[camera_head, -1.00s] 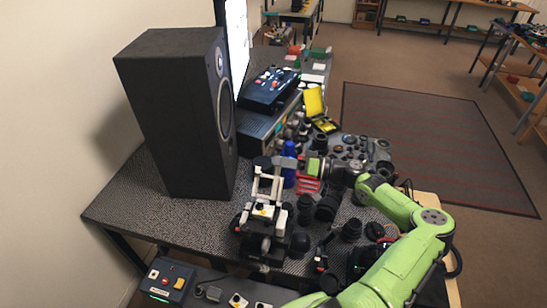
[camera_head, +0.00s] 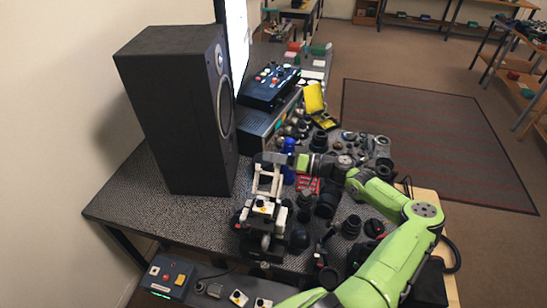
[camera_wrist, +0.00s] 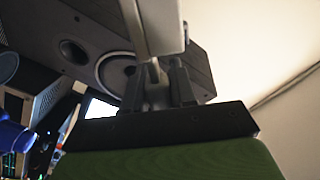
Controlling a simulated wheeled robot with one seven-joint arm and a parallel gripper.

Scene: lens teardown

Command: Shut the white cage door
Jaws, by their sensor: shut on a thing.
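The white cage door (camera_head: 257,183) stands raised above the white and black machine (camera_head: 263,209) on the speckled table. It looks open, its frame upright and leaning slightly. My gripper (camera_head: 281,159) is at the top of the door, reaching in from the right. In the wrist view, my gripper (camera_wrist: 158,82) is shut on a small grey part at the end of the white door (camera_wrist: 157,22). The fingers hide most of that part. The cage opening cannot be made out clearly.
A tall black speaker (camera_head: 172,110) stands close behind, left of the door. A blue bottle (camera_head: 289,150) is right beside my gripper. Several black lenses (camera_head: 327,205) crowd the table to the right. A control box (camera_head: 167,277) sits at the front left.

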